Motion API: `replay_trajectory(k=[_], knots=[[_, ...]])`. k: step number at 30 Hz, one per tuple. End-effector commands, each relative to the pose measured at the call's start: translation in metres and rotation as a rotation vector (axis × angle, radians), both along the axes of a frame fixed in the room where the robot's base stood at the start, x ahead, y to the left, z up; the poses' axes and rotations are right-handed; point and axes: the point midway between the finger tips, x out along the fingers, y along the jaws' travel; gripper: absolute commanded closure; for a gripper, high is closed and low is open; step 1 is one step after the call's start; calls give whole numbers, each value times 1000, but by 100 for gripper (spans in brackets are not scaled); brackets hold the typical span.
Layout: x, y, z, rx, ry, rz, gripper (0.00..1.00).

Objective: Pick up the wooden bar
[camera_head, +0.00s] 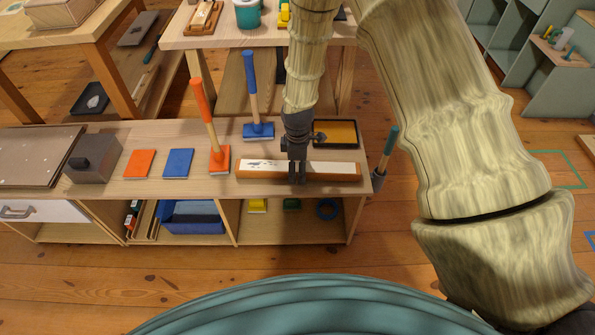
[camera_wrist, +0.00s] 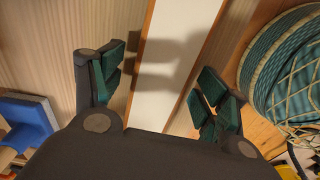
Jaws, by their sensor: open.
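The wooden bar (camera_head: 262,168) lies lengthwise near the front edge of the low bench, at its right half.
On the bench (camera_head: 110,140), a red-orange mop-like tool (camera_head: 219,159) stands just left of the bar, a blue one (camera_head: 258,131) behind it. A dark-framed tray (camera_head: 336,133) lies behind the bar. A green-handled tool (camera_head: 387,150) stands at the right end.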

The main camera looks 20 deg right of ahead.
Motion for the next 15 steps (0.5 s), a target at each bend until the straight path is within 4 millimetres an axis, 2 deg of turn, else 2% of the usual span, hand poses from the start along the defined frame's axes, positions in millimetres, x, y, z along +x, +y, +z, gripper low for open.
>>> replay_trajectory(k=[7, 8, 15], knots=[[0, 0, -3, 0, -1, 0, 26], [0, 0, -3, 0, -1, 0, 30], [0, 0, -3, 0, -1, 0, 73]])
